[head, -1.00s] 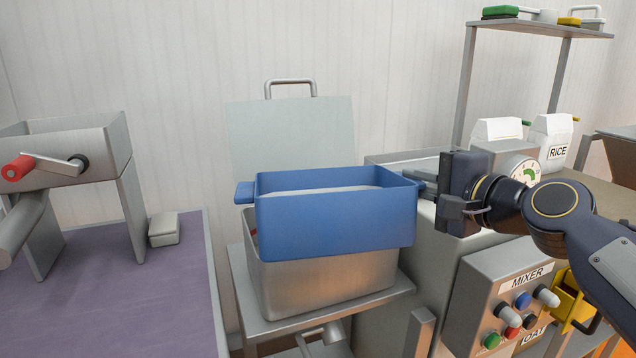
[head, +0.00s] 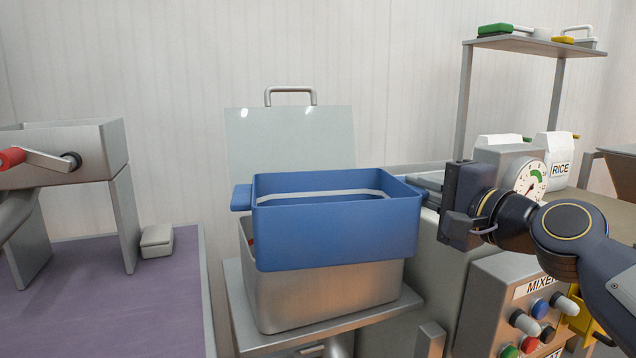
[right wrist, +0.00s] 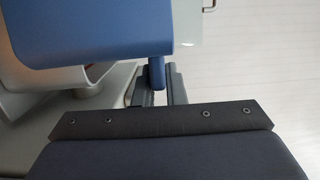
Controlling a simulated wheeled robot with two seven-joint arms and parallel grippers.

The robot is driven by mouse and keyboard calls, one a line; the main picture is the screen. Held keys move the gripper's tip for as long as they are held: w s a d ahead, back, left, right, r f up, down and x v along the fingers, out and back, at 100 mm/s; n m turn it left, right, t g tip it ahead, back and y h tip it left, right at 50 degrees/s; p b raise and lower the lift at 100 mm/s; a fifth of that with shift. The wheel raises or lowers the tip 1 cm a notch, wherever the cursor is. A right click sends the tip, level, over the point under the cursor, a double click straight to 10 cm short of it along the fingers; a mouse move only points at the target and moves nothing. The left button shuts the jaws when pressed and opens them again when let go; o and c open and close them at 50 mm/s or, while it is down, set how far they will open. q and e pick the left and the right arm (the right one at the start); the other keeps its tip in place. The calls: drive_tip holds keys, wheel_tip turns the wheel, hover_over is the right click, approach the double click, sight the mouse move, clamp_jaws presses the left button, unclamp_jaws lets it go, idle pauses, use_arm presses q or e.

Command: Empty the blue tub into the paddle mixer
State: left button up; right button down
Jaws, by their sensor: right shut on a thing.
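The blue tub (head: 335,234) is held above the open steel mixer bin (head: 320,298), level or nearly so, and overlaps its top in the head view. The mixer's lid (head: 290,140) stands raised behind it. My right gripper (head: 428,192) is shut on the tub's right-hand lug, and the tub (right wrist: 95,25) also shows in the right wrist view with its lug (right wrist: 157,75) between the fingers. The tub's far inner wall shows, but its floor and any contents are hidden. The bin's inside is mostly covered by the tub. My left gripper is not in view.
A control box (head: 520,300) labelled MIXER, with several buttons and knobs, stands at the lower right. A dial scale (head: 531,178) and a RICE bag (head: 558,160) sit behind my right arm. A cranked steel machine (head: 60,155) stands on the purple-topped bench (head: 120,290) at left.

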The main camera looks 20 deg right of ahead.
idle(0.4)
wheel_tip(320, 180, up, 3)
drive_tip(key=p, duration=0.2)
drive_tip(key=shift+p, duration=0.35)
